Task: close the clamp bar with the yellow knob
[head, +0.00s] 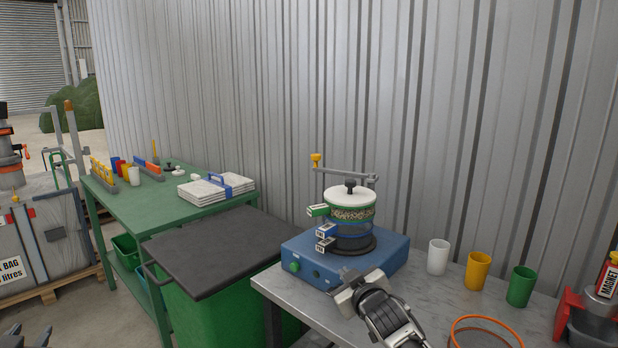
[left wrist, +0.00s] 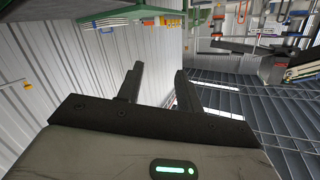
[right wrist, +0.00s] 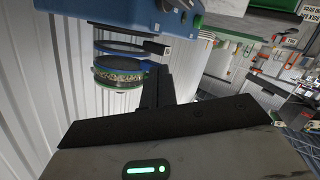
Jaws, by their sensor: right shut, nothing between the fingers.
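The clamp bar (head: 338,173) is a thin grey bar at the top of the sieve shaker, running from a post at the back right towards the back left. The yellow knob (head: 316,159) stands at its left end, out beyond the sieve stack. The stack (head: 352,213) has a white lid with a black knob and sits on a blue base (head: 308,263). My right gripper (head: 347,284) is shut and empty, low in front of the base; its fingers show in the right wrist view (right wrist: 156,85). My left gripper (left wrist: 158,72) is open and empty, away from the shaker.
The shaker stands on a grey bench (head: 425,301) with a white cup (head: 438,257), a yellow cup (head: 478,270) and a green cup (head: 521,286) at its right. A dark-lidded green bin (head: 222,245) and a green table (head: 137,204) stand left. A corrugated wall closes the back.

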